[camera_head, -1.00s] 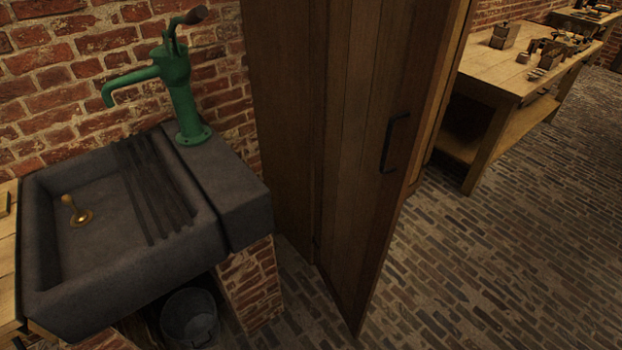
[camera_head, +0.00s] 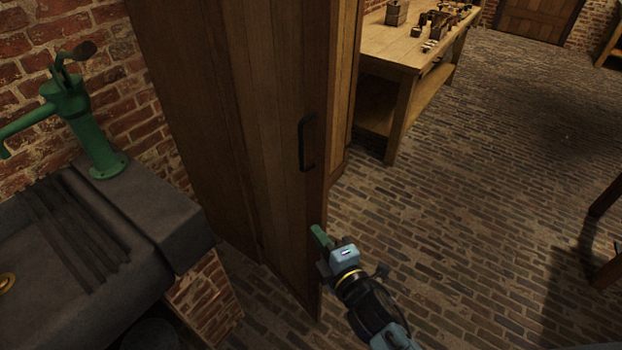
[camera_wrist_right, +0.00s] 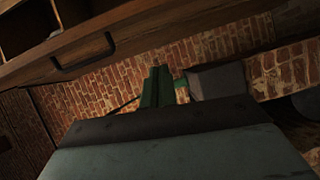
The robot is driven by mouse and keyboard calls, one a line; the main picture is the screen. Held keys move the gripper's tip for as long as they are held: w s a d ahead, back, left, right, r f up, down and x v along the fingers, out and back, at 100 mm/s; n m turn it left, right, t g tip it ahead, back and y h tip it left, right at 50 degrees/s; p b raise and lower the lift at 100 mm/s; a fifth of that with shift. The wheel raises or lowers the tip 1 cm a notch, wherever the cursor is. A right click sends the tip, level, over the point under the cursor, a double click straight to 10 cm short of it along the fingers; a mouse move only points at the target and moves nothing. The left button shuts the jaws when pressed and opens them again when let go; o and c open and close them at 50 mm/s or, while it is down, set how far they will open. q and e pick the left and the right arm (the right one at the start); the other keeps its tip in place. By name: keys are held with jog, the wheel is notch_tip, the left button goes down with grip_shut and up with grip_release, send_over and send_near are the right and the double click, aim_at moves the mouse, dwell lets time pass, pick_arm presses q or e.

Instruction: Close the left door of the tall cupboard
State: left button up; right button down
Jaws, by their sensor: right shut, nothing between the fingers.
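The tall cupboard (camera_head: 185,110) stands against the brick wall in the head view. Its left door (camera_head: 270,165) is brown planked wood, swung open and sticking out toward me, with a black bar handle (camera_head: 305,145) near its free edge. In the right wrist view the door runs slantwise across the top, with the handle (camera_wrist_right: 84,54) on it. My right gripper (camera_head: 320,236) is shut and empty, beside the door's free edge below the handle. Its green fingers also show in the wrist view (camera_wrist_right: 157,87). I cannot tell whether they touch the door. My left gripper is out of view.
A grey stone sink (camera_head: 160,215) with a green hand pump (camera_head: 88,125) stands left of the cupboard. A wooden workbench (camera_head: 395,45) with small items is beyond it on the right. The brick floor (camera_head: 450,190) right of the door is clear.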

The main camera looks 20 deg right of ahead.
aim_at(311, 182)
jog(key=shift+n+t, duration=0.5)
jog(key=w+r, duration=0.1)
jog(key=w, duration=0.3)
jog(key=w+d+r+p, duration=0.1)
jog(key=w, duration=0.3)
jog(key=w+r, duration=0.2)
jog(key=w, duration=0.1)
jog(key=shift+w+d, duration=0.35)
jog(key=shift+w, duration=0.05)
jog(key=shift+w, duration=0.15)
